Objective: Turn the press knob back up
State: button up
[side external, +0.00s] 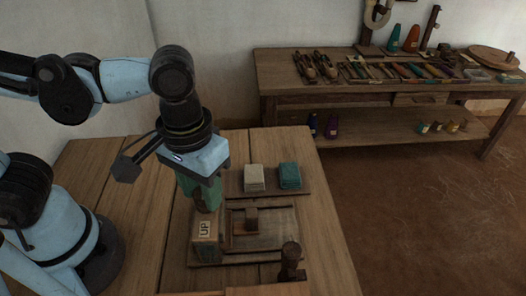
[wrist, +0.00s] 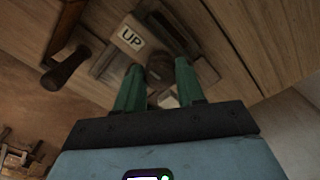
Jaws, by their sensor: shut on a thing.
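The press knob (wrist: 160,68) is a dark brown round wooden knob on top of a wooden block (side external: 206,250) with a white "UP" label (side external: 205,228). The label also shows in the wrist view (wrist: 131,38). My gripper (side external: 206,196) points down over the block, its green fingers on either side of the knob and shut on it. In the side view the fingers partly hide the knob (side external: 205,206). Which way the knob is turned cannot be told.
A flat wooden frame with a small brown block (side external: 252,217) lies right of the press. A wooden post (side external: 291,262) stands at its front right. Pale (side external: 254,178) and teal (side external: 290,176) blocks sit behind. A tool-laden table (side external: 330,98) is farther back.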

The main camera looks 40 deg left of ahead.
jog(key=o, duration=1)
jog(key=shift+o, duration=0.2)
notch_tip(320, 180, up, 12)
dwell(0.4)
jog(key=w+a+f+m+t, duration=0.1)
jog(key=w+a+f+t, duration=0.2)
jog(key=a, duration=0.4)
jog(key=w+a+f+m+t, duration=0.1)
jog(key=w+a+f+t, duration=0.3)
jog(key=w+a+f, duration=0.1)
jog(key=shift+w+a+f, duration=0.4)
jog(key=shift+a+f, duration=0.45)
jog(key=shift+a, duration=0.3)
